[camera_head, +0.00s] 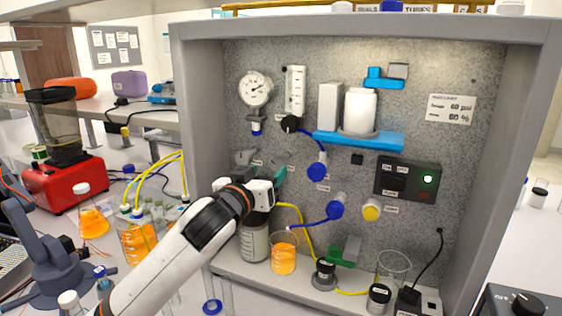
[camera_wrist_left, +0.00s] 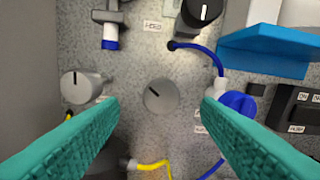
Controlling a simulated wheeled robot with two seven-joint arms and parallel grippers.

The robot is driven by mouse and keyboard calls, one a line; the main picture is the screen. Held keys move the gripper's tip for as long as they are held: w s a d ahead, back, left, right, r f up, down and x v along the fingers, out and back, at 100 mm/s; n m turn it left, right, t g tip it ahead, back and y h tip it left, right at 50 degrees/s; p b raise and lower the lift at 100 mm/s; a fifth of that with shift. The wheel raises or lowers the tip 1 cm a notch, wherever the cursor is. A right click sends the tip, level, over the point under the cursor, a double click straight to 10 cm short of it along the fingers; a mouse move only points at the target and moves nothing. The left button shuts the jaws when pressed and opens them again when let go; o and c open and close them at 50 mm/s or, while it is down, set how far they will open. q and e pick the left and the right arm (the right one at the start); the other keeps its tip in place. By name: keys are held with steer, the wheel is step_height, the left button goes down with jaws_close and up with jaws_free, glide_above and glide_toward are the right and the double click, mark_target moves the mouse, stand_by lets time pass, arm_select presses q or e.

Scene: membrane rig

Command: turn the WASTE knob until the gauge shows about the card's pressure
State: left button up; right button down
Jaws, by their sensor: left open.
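The round white gauge (camera_head: 255,88) is on the upper left of the panel; its reading is too small to tell. The card (camera_head: 451,108) at the upper right appears to give 60 psi and a percentage. The left wrist view shows two grey knobs, one at left (camera_wrist_left: 85,87) and one in the middle (camera_wrist_left: 160,96). Their labels are unreadable or hidden, so I cannot tell which is WASTE. My left gripper (camera_head: 269,174) is open before the panel. In the wrist view its teal fingers (camera_wrist_left: 159,105) stand either side of the middle knob, without visible contact. My right gripper is not in view.
A black knob (camera_head: 290,124) sits under the flowmeter (camera_head: 295,90). Blue tubing, a blue shelf (camera_head: 358,140) and a switch box (camera_head: 407,180) are to the right. A bottle (camera_head: 254,240) and orange beaker (camera_head: 284,253) stand below my gripper. The cabinet's left wall is close.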

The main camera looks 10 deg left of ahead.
mark_target(276, 164)
arm_select(q)
steer(key=w, duration=0.2)
steer(key=w+d+p, duration=0.1)
steer(key=w, duration=0.2)
steer(key=shift+w+d+r, duration=0.1)
steer(key=shift+w+d, duration=0.05)
steer(key=shift+w, duration=0.2)
steer(key=shift+w+d, duration=0.1)
steer(key=shift+w, duration=0.55)
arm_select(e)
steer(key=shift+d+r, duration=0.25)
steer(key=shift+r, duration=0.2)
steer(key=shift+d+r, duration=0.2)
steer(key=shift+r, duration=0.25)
arm_select(q)
steer(key=c, duration=1)
